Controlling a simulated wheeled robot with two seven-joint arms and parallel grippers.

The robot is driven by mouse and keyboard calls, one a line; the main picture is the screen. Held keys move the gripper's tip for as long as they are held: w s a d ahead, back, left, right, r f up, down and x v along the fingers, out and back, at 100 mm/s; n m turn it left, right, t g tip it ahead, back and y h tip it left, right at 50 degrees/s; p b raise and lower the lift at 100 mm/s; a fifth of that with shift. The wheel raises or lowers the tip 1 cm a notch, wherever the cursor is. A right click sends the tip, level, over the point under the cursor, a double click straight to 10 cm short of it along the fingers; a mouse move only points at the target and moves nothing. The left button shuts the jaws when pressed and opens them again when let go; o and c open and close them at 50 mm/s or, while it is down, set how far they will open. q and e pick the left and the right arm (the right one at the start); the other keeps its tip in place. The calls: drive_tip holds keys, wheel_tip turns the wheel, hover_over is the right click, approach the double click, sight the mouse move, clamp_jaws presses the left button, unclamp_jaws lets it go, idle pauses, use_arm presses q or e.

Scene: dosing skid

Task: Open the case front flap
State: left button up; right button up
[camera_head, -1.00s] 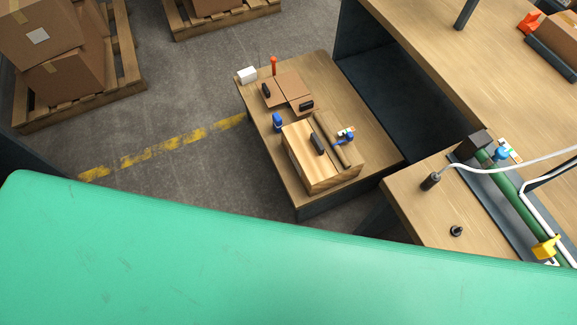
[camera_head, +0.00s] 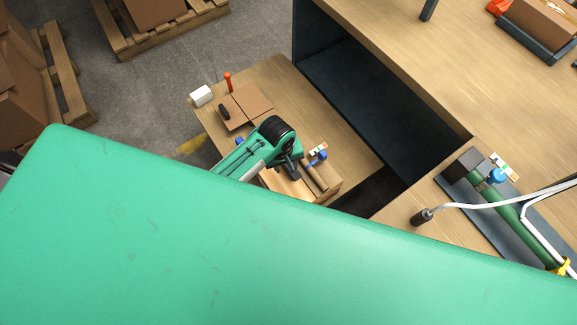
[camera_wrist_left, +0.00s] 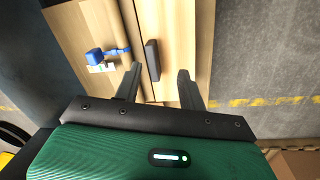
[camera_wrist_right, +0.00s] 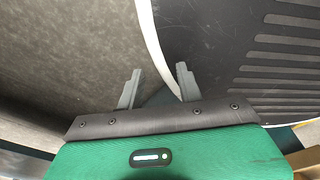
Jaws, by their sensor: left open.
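A light wooden case (camera_head: 286,185) stands on the low wooden table, partly hidden by my left arm. In the left wrist view its wooden face (camera_wrist_left: 180,22) bears a dark bar handle (camera_wrist_left: 153,60). My left gripper (camera_head: 291,170) is over the case; in its wrist view the open fingers (camera_wrist_left: 160,68) are on either side of the handle's line, with no visible grip on it. Brown flat panels (camera_head: 232,112) with a dark handle (camera_head: 224,111) lie behind it; I cannot tell which panel is the front flap. My right gripper (camera_wrist_right: 159,68) is open and empty.
A blue-handled valve (camera_head: 320,155) is beside the case. A white block (camera_head: 201,96) and red post (camera_head: 228,82) stand at the table's far left. A large bench (camera_head: 400,70) is to the right. White hose (camera_head: 460,206) crosses the right side.

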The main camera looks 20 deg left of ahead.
use_arm(q)
drive_tip(key=w+a+f+n+y, duration=0.1)
drive_tip(key=w+n, duration=0.3)
drive_tip(key=w, duration=0.2)
drive_tip(key=shift+g, duration=0.4)
drive_tip(key=f, duration=0.6)
drive_tip(key=f+b, duration=0.1)
drive_tip(key=f, duration=0.5)
drive_tip(key=shift+s, duration=0.2)
drive_tip(key=shift+f+b, duration=0.3)
drive_tip(key=shift+f, duration=0.25)
drive_tip(key=c, duration=0.8)
clamp_jaws()
use_arm(e)
drive_tip(key=w, duration=0.2)
drive_tip(key=shift+w+a+f, duration=0.1)
drive_tip(key=shift+w+f, duration=0.2)
drive_tip(key=shift+w, duration=0.1)
